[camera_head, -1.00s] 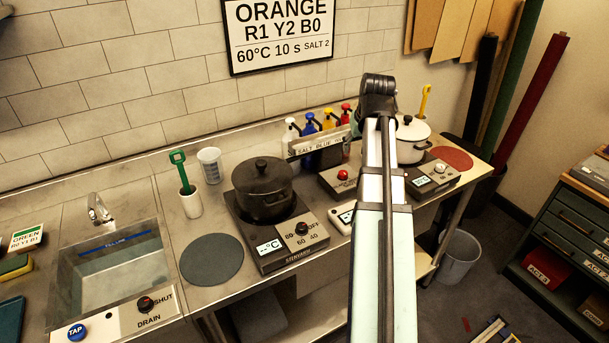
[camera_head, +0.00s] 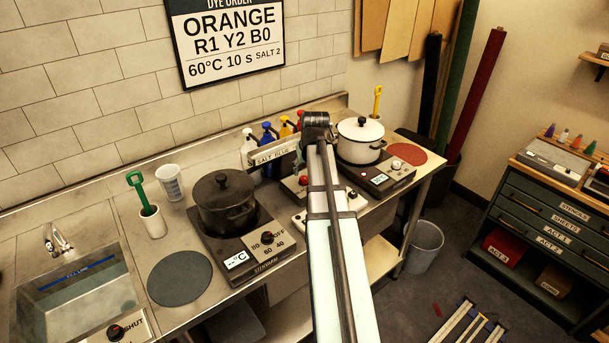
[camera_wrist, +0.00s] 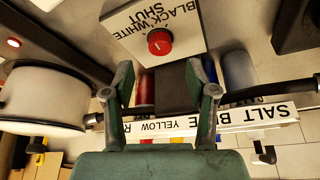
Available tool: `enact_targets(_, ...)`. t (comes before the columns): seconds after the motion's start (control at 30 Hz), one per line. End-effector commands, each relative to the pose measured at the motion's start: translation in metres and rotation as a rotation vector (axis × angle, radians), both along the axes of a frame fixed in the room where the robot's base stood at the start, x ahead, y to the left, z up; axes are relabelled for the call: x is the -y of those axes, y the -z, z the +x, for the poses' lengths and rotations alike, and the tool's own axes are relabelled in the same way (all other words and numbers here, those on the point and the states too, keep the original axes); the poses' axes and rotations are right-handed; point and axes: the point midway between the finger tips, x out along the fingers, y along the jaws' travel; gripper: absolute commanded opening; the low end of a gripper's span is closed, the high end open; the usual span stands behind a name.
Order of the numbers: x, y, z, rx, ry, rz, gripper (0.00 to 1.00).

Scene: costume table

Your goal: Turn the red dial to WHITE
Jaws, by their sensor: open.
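The red dial (camera_wrist: 159,42) sits on a pale panel (camera_wrist: 184,22) printed BLACK, WHITE and SHUT, which appears upside down in the wrist view. The dial's pointer is too small to read surely. My gripper (camera_wrist: 160,76) is open and empty, its two dark green-grey fingers spread on either side below the dial in the picture, apart from it. In the head view the red dial (camera_head: 303,180) shows as a small red spot just left of my arm, which hides part of its panel. My gripper is hidden there behind the arm.
A white pot (camera_head: 360,142) stands on the right hot plate, a black pot (camera_head: 224,203) on the left one. Dye bottles (camera_head: 268,137) and a label strip (camera_wrist: 165,128) reading SALT, BLUE, YELLOW are close to my gripper. A grey disc (camera_head: 180,277) lies on the counter.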

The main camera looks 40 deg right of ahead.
Motion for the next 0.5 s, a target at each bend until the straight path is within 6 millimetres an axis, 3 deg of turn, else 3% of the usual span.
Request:
enact_targets(0.2, 0.005, 0.029, 0.011, -0.002, 0.0, 0.001, 0.57)
enact_targets(0.5, 0.009, 0.052, 0.02, -0.002, 0.0, 0.001, 0.57)
